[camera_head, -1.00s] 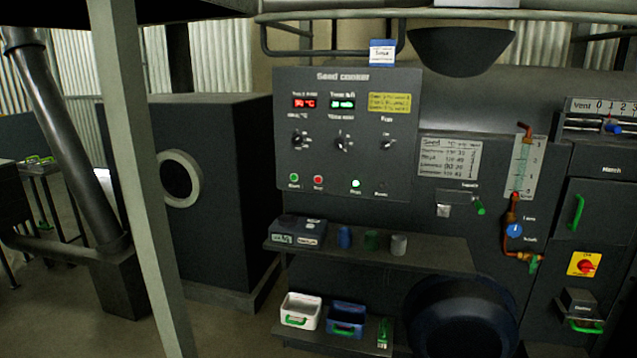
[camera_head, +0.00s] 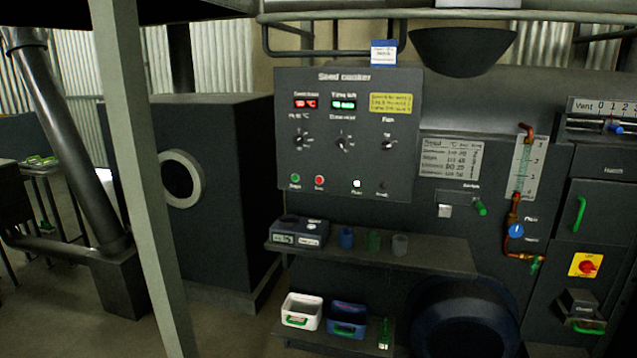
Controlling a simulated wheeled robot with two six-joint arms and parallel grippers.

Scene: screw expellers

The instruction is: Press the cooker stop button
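The seed cooker panel (camera_head: 347,170) is a dark upright plate left of the picture's middle. The red stop button (camera_head: 319,180) sits low on it, just right of a green button (camera_head: 295,178). A red display (camera_head: 306,103) and a green display (camera_head: 343,104) show at the top, with several black knobs below. The labels are too small to read surely. Neither of my grippers is in view.
A shelf (camera_head: 440,258) below the panel holds a scale (camera_head: 300,231) and several small cups. White (camera_head: 302,312) and blue (camera_head: 347,319) bins stand on a lower shelf. A pale post (camera_head: 147,180) crosses the left side. A red switch on a yellow plate (camera_head: 586,265) is at right.

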